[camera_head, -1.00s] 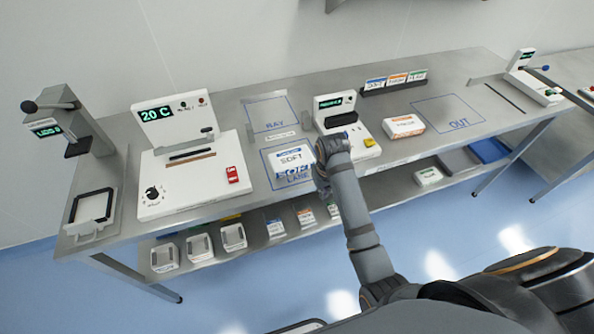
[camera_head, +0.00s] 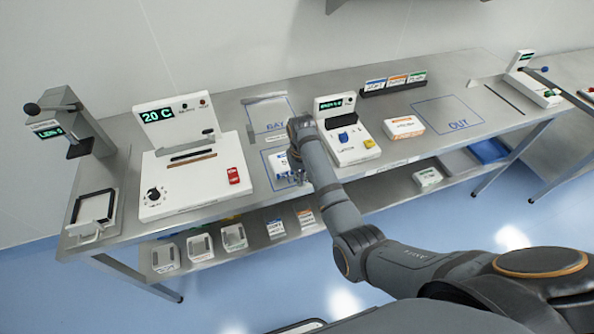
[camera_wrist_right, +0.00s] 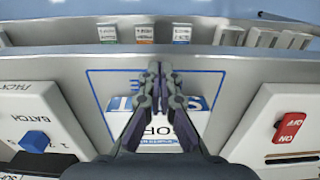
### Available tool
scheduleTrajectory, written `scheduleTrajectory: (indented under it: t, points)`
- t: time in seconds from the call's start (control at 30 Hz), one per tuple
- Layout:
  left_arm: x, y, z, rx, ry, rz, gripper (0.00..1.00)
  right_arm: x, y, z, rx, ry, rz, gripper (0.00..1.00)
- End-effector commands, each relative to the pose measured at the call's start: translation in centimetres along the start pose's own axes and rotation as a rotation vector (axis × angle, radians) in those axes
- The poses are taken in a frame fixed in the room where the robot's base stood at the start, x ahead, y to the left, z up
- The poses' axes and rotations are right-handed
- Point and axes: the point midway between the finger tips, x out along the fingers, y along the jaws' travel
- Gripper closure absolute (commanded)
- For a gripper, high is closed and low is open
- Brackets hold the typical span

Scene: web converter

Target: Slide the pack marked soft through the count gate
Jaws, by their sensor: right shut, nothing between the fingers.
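The white pack marked soft (camera_wrist_right: 158,135) lies on the bench in a blue-outlined lane. In the head view only its left part (camera_head: 281,163) shows beside my right arm, which hides the rest. My right gripper (camera_wrist_right: 159,68) is shut and empty; its fingers reach over the pack and the lane lettering in the wrist view. In the head view the gripper (camera_head: 298,180) is low at the lane's near right side. I cannot tell whether it touches the pack. No part is clearly labelled count gate. My left gripper is out of view.
A white unit with a blue knob (camera_head: 344,137) stands right of the lane; the wrist view shows its batch dial (camera_wrist_right: 36,140). A larger white machine (camera_head: 190,170) stands left. An orange-labelled pack (camera_head: 404,127) lies near the clear OUT square (camera_head: 450,112).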

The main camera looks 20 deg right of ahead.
Motion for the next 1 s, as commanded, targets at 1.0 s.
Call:
scheduleTrajectory:
  t: [1.0]
  points:
    - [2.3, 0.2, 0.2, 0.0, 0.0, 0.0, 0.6, 2.4, 0.1, -5.9, 0.0, 0.004, 0.001, 1.0]
